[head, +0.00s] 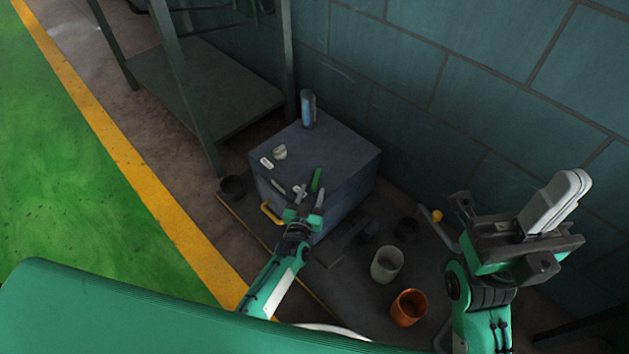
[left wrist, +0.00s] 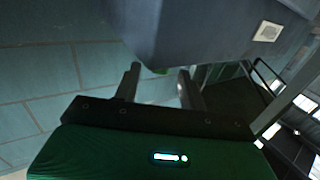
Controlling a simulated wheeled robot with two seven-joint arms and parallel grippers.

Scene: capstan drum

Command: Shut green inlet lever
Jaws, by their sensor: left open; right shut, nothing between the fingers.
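The green lever (head: 317,180) stands up at the front edge of the grey-blue box's (head: 345,160) top face. My left gripper (head: 308,193) is open, with its fingers just in front of and below the lever. In the left wrist view, a small bit of green, likely the lever (left wrist: 160,71), shows between the two fingers beneath the box (left wrist: 200,30). Whether a finger touches it I cannot tell. My right gripper (head: 572,183) is shut and empty, raised at the right, away from the box.
A yellow handle (head: 270,213) sticks out at the box's front left. A blue cylinder (head: 308,108) stands on its back corner. A grey cup (head: 387,264) and an orange cup (head: 408,307) stand on the floor mat to the right. A metal rack (head: 205,90) stands behind left.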

